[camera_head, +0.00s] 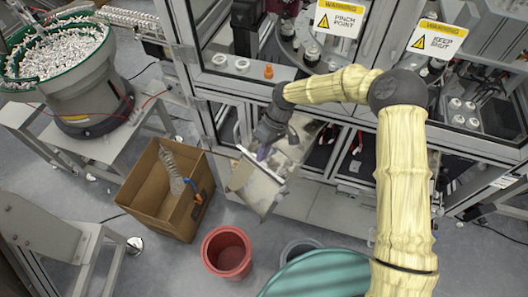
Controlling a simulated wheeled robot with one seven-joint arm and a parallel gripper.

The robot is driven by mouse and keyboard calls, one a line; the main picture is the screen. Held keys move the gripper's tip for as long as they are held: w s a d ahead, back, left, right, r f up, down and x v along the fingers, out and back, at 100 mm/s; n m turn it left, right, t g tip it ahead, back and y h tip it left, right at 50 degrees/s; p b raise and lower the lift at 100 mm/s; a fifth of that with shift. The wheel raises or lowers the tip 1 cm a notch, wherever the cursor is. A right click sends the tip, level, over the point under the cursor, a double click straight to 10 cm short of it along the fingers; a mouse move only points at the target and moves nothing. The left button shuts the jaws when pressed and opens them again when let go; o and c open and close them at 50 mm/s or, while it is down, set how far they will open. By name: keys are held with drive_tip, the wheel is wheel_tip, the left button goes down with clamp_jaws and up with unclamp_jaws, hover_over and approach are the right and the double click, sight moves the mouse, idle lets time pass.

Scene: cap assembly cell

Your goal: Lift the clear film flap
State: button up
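My gripper (263,151) is at the end of my yellow-sleeved arm, in front of the machine's lower opening. Its fingers are small and dark in this view, with a purplish patch beside them, and I cannot tell whether they are open or shut. Just below the fingertips is a pale, tilted, sheet-like piece (258,187) at the mouth of a metal chute. It may be the clear film flap, but its clear edge cannot be made out. Whether the fingers touch it is unclear. My wrist hides part of the opening behind.
A cardboard box (150,196) holding a coiled hose stands left of the chute. A red bucket (227,253) and a grey bucket (300,249) stand below it. A feeder bowl (66,70) is at upper left. An orange cap (268,72) sits on the machine ledge.

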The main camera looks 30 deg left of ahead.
drive_tip(key=o, duration=0.4)
drive_tip(key=shift+c, duration=0.2)
wheel_tip(320, 180, up, 10)
drive_tip(key=b, duration=0.4)
